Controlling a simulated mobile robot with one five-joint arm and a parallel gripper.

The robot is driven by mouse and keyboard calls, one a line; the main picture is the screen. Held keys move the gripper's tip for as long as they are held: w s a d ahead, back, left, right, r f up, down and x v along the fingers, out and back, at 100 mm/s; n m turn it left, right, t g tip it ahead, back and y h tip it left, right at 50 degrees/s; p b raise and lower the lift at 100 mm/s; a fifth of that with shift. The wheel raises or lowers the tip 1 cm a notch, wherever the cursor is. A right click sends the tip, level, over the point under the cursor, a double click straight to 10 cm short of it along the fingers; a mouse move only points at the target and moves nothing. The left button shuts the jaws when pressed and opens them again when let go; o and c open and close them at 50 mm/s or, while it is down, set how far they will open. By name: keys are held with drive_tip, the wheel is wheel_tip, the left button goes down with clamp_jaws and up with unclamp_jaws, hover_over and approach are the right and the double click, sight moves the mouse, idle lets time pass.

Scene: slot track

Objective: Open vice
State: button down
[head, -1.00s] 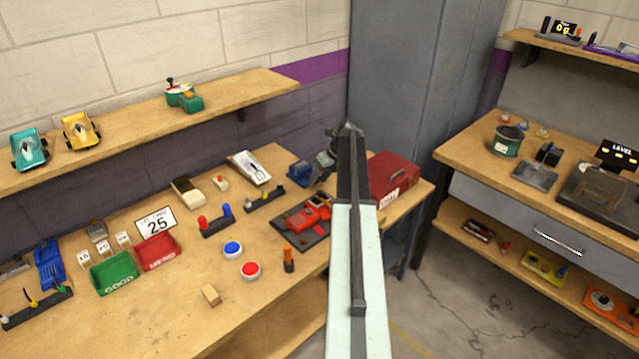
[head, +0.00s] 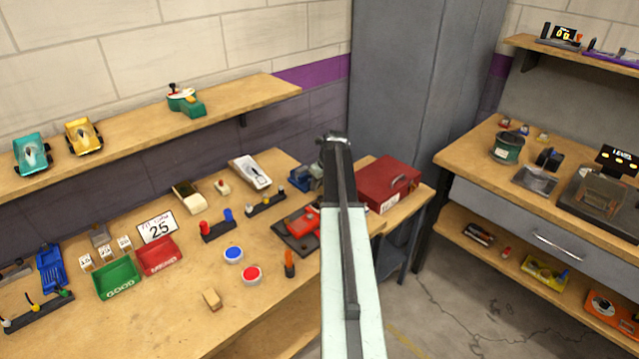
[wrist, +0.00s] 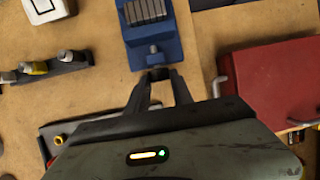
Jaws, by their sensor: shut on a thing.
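The blue vice (wrist: 153,42) stands at the top middle of the wrist view, with ridged grey jaws and a screw end (wrist: 154,58) facing me. My gripper (wrist: 157,74) has its two dark fingertips closed around the end of that screw, where its handle would be; the tips hide most of the handle. In the head view the vice (head: 303,178) shows at the far end of the bench, left of my arm. My arm hides part of it, and the fingertips cannot be made out there.
A red toolbox (head: 388,184) stands close to the right of the vice. A red car on a dark base (head: 298,235) lies in front of it, partly behind my arm. A dark block with small fittings (head: 265,204) is to the left.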

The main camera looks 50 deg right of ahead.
drive_tip(key=h, duration=0.1)
drive_tip(key=h+b, duration=0.1)
drive_tip(key=a+h+b, duration=0.1)
drive_tip(key=shift+s+f+n+h, duration=0.1)
drive_tip(key=shift+f+n+h, duration=0.2)
drive_tip(key=shift+n, duration=0.1)
drive_tip(key=shift+h+b, duration=0.7)
drive_tip(key=shift+b, duration=0.05)
drive_tip(key=shift+r, duration=0.1)
drive_tip(key=c, duration=1.1)
unclamp_jaws()
